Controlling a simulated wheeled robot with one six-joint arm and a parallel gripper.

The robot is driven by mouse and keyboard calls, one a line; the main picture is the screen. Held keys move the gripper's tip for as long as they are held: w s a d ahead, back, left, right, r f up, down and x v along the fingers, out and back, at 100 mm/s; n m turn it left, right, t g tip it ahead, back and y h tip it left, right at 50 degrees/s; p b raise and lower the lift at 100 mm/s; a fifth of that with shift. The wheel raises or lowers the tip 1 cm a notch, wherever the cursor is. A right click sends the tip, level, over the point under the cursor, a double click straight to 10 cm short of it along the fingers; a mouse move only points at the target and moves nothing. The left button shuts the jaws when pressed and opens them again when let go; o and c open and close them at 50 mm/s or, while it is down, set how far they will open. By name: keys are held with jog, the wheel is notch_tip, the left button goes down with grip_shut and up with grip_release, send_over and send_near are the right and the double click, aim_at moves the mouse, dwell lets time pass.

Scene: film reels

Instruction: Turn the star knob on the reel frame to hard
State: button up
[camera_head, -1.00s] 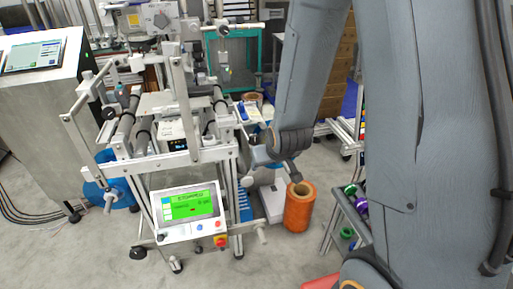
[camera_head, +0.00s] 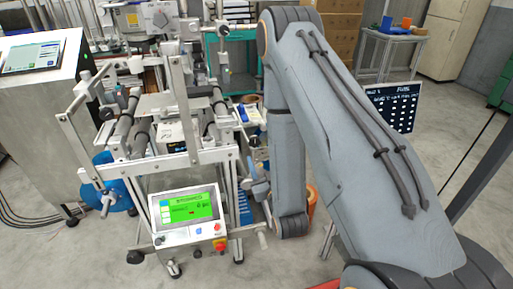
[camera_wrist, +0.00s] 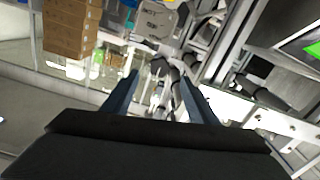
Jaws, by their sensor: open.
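The reel frame (camera_head: 195,158), a pale metal stand with rollers, is at the left-centre of the head view. A pale handle with a cross-like shape (camera_head: 107,201) is at its lower left, in front of a blue round part (camera_head: 122,195). I cannot tell for sure that this is the star knob, and no hard mark is readable. My gripper (camera_wrist: 158,90) is open in the wrist view, with nothing between its two blue-grey fingers. Metal frame parts (camera_wrist: 185,60) lie beyond them, apart from the fingers. In the head view my arm hides most of the gripper, to the right of the frame.
A tilted green control screen (camera_head: 187,208) is on the frame's front, with a red button beside it. A steel cabinet (camera_head: 40,110) stands at the left. An orange spool (camera_head: 312,200) is partly hidden behind my arm. Bare floor (camera_head: 100,260) lies in front.

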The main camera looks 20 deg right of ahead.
aim_at(255, 143)
jog(key=w+p, duration=0.1)
jog(key=w, duration=0.6)
jog(key=shift+w, duration=0.2)
jog(key=c, duration=1.1)
jog(key=shift+o, duration=0.2)
